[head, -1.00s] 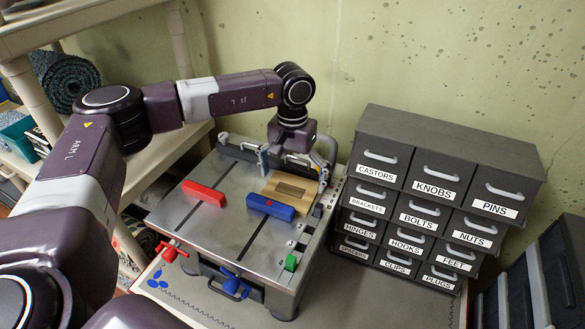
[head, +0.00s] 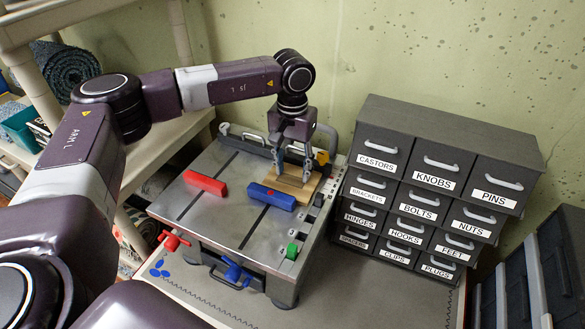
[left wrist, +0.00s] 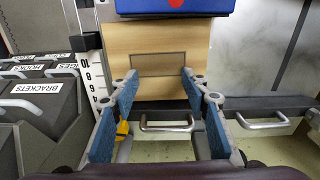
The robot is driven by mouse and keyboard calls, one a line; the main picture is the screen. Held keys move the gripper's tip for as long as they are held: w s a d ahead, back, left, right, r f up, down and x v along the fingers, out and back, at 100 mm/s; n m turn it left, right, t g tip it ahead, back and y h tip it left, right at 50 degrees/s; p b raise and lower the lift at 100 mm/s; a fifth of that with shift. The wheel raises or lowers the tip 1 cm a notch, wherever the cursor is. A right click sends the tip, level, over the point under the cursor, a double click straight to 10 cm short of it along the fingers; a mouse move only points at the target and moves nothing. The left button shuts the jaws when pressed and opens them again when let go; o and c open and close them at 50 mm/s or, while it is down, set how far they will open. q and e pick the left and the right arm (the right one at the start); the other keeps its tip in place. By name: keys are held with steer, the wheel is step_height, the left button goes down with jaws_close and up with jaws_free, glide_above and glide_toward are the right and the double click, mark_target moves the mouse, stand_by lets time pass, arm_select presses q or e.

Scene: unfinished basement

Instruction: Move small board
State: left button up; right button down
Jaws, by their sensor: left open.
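The small board (head: 291,187) is light wood with a darker rectangle on top. It lies flat on the grey machine table (head: 215,225), toward the back right, just behind the blue block (head: 271,196). My left gripper (head: 294,172) points down over the board's back part, its fingers apart. In the left wrist view, the two blue-padded fingers (left wrist: 160,80) overlap the near part of the board (left wrist: 150,35), one on each side of the dark rectangle. Nothing is held between them. I cannot tell whether the fingertips touch the board. My right gripper is out of view.
A red block (head: 205,184) lies left on the table. A labelled drawer cabinet (head: 433,190) stands close on the right. A ruled scale (left wrist: 92,75) runs beside the board. A green knob (head: 292,251) and a red handle (head: 173,241) sit at the front. The table's front middle is clear.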

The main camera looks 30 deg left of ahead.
mark_target(294, 177)
arm_select(q)
steer(key=shift+s+d+f, duration=0.15)
steer(key=shift+s+f, duration=0.2)
steer(key=shift+f, duration=0.25)
jaws_close()
steer(key=shift+o, duration=0.5)
jaws_free()
steer(key=shift+w, duration=0.2)
steer(key=shift+r, duration=0.1)
step_height(294, 177, up, 12)
steer(key=shift+w+r, duration=0.1)
